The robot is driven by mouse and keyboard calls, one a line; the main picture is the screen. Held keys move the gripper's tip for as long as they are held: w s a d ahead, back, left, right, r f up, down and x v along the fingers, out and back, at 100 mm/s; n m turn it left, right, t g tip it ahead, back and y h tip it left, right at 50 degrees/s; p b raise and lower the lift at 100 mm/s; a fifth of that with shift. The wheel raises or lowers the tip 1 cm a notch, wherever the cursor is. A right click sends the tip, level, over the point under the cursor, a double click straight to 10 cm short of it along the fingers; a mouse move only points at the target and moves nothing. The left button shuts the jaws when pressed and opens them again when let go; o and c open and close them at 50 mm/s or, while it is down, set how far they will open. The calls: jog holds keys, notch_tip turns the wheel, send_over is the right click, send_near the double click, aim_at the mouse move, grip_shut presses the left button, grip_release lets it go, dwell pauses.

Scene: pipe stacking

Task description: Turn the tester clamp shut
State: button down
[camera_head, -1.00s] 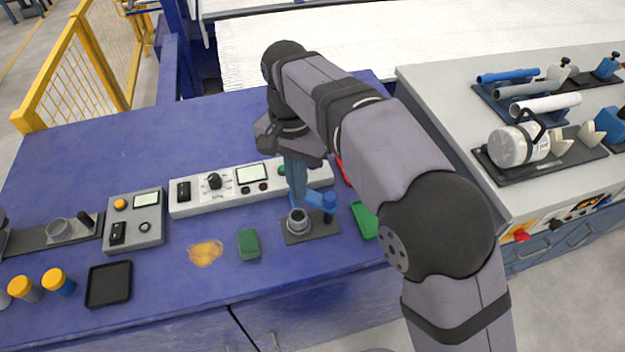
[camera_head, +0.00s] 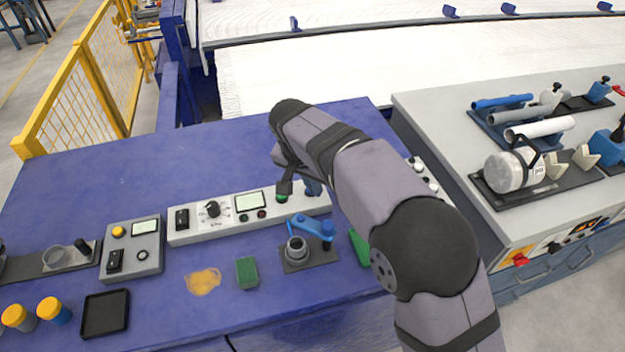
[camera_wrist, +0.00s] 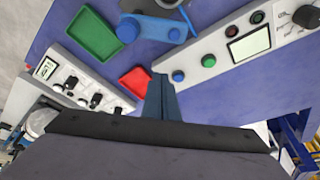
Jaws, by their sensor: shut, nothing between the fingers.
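The tester clamp is a blue swing arm (camera_head: 308,226) on a blue post at the right, reaching left over a round grey fitting (camera_head: 297,249) on a dark plate (camera_head: 323,255). In the wrist view the clamp's blue arm (camera_wrist: 155,26) and post top (camera_wrist: 128,30) show at the upper edge, the fitting cut off. My gripper (camera_head: 313,188), partly hidden by my arm in the head view, is beyond the clamp, near the long control panel. In the wrist view its blue fingers (camera_wrist: 161,84) are together, empty and apart from the clamp.
The long control panel (camera_head: 230,218) has a green button (camera_wrist: 208,60) and a blue button (camera_wrist: 178,76) near my fingers. A red tray (camera_wrist: 136,82) and green tray (camera_wrist: 97,32) lie nearby. A green block (camera_head: 247,273) and a yellow patch (camera_head: 203,281) lie left of the clamp.

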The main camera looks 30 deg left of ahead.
aim_at(313, 223)
jog(key=shift+s+f+p, duration=0.35)
jog(key=shift+f, duration=0.55)
jog(key=shift+s+f+p, duration=0.4)
jog(key=shift+f, duration=0.45)
jog(key=shift+s+f+p, duration=0.35)
jog(key=shift+f, duration=0.55)
